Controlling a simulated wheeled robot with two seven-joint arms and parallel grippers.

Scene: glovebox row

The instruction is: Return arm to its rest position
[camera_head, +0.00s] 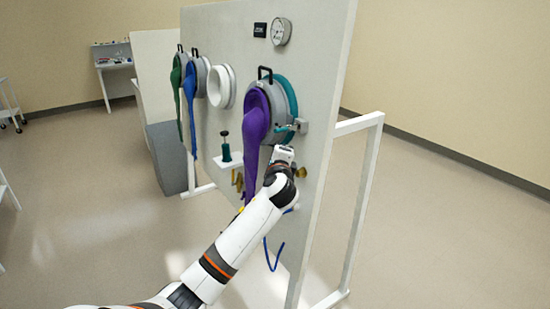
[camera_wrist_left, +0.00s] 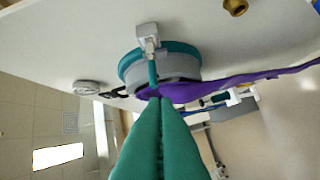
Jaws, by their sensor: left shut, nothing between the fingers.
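My left arm (camera_head: 236,247) reaches up from the lower left of the head view to the panel, its wrist just below the purple glove's port. My left gripper (camera_wrist_left: 158,100) shows in the wrist view as two teal fingers, shut with nothing between them. Their tips appear just in front of the port's teal clamp ring (camera_wrist_left: 126,66) and the teal lever below its grey latch (camera_wrist_left: 148,38); I cannot tell whether they touch. The purple glove (camera_head: 256,118) hangs from the port, also seen in the wrist view (camera_wrist_left: 240,82). My right gripper is not in view.
The white panel (camera_head: 318,60) carries a gauge (camera_head: 281,31), a white port (camera_head: 220,87), blue (camera_head: 189,90) and green (camera_head: 176,85) gloves and a small shelf (camera_head: 229,163). Brass fittings (camera_head: 300,172) sit near my wrist. Open floor (camera_head: 90,200) lies to the left.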

